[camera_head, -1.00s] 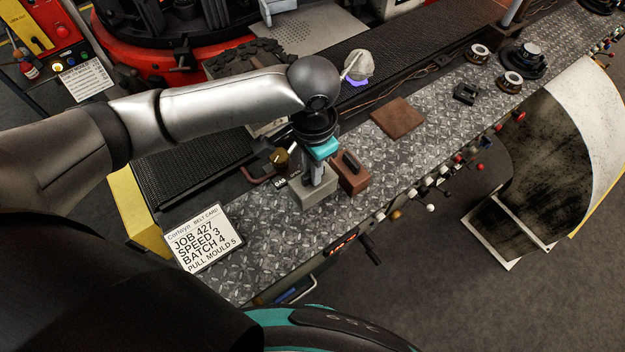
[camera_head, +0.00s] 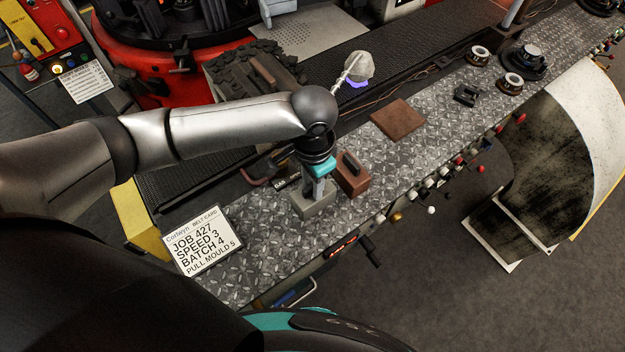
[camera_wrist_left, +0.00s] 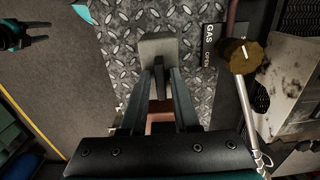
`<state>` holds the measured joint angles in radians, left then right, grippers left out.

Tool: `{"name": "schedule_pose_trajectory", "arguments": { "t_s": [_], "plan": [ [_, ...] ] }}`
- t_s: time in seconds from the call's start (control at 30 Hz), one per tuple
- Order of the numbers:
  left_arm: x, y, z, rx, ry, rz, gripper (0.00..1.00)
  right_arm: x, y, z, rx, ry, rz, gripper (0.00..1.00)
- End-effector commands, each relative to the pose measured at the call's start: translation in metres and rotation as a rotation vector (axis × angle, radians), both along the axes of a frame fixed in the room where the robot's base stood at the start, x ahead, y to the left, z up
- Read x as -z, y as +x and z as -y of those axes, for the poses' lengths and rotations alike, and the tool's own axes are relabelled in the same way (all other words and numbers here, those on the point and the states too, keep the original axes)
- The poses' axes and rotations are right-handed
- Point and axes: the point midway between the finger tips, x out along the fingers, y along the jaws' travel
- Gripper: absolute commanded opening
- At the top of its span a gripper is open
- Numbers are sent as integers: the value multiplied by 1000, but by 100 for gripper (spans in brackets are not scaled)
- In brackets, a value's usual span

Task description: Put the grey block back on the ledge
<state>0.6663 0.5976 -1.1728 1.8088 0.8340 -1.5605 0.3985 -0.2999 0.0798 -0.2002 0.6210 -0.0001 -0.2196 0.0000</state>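The grey block (camera_head: 314,206) is at the near edge of the diamond-plate ledge (camera_head: 262,238), just left of a brown block with a dark handle. My left gripper (camera_head: 316,188) comes down on it from above with its fingers shut on its upper part. In the left wrist view the grey block (camera_wrist_left: 158,47) shows beyond the two close fingertips (camera_wrist_left: 163,72), over the plate. I cannot tell whether its underside touches the plate. A dark and teal gripper (camera_wrist_left: 40,34), seemingly my right one, shows small at the top left of the wrist view; its fingers are unclear.
The brown block (camera_head: 353,180) stands close beside the grey block. The job card (camera_head: 203,241) lies to the left, and a flat brown plate (camera_head: 398,119) farther right. Coloured knobs line the ledge's front edge.

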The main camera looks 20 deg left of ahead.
Motion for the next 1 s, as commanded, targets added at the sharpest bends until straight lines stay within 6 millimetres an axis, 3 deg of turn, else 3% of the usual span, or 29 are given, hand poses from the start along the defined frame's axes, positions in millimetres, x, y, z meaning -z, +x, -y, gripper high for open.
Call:
{"name": "schedule_pose_trajectory", "arguments": {
  "t_s": [0.13, 0.47, 1.0],
  "plan": [
    [0, 0, 0, 0, 0, 0, 45, 0, 0, 0, 0, 0, 0, 50],
    [-7, 0, 0, 0, 0, 1, 45, 0, 0, 0, 0, -1, 0, 50],
    [-109, 1, 1, -1, -1, 3, 45, -13, 0, 1, 0, -1, -1, 50]
  ]
}}
